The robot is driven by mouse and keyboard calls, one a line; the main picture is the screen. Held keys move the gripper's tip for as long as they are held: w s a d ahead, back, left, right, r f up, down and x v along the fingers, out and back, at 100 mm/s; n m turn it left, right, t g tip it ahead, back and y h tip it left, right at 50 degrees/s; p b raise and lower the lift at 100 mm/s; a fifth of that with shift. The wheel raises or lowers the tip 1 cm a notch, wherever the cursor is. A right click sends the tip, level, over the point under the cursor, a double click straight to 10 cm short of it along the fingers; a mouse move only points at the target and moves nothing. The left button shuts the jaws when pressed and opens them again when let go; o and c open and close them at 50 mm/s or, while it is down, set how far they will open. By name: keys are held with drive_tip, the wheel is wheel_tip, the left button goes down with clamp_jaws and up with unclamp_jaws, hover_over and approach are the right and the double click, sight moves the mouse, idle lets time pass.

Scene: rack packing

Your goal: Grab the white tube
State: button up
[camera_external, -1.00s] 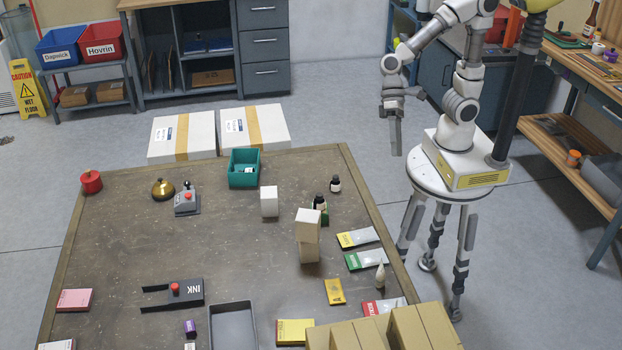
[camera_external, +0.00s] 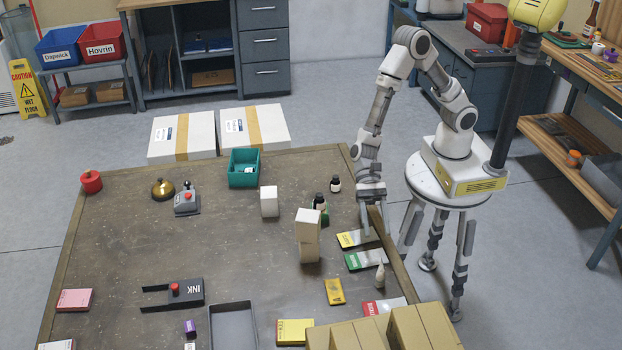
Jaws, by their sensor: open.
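A small off-white tube (camera_external: 380,276) with a pointed top stands upright near the right edge of the table (camera_external: 110,240). It is beside the green-and-grey packet (camera_external: 365,260) and just behind a red-and-white packet (camera_external: 383,306). My gripper (camera_external: 375,232) is open and empty, pointing down above the table's right edge. In the picture it is above the tube and apart from it, near the yellow-and-grey packet (camera_external: 357,239).
A tan divided rack (camera_external: 410,330) fills the near right corner. A teal bin (camera_external: 243,178) stands at the back. The table's middle is mostly clear.

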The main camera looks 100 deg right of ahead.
sight(383, 276)
drive_tip(key=b+x, duration=0.2)
drive_tip(key=x, duration=1.2)
drive_tip(key=shift+w+a+f, duration=0.2)
drive_tip(key=shift+a+f, duration=0.1)
clamp_jaws()
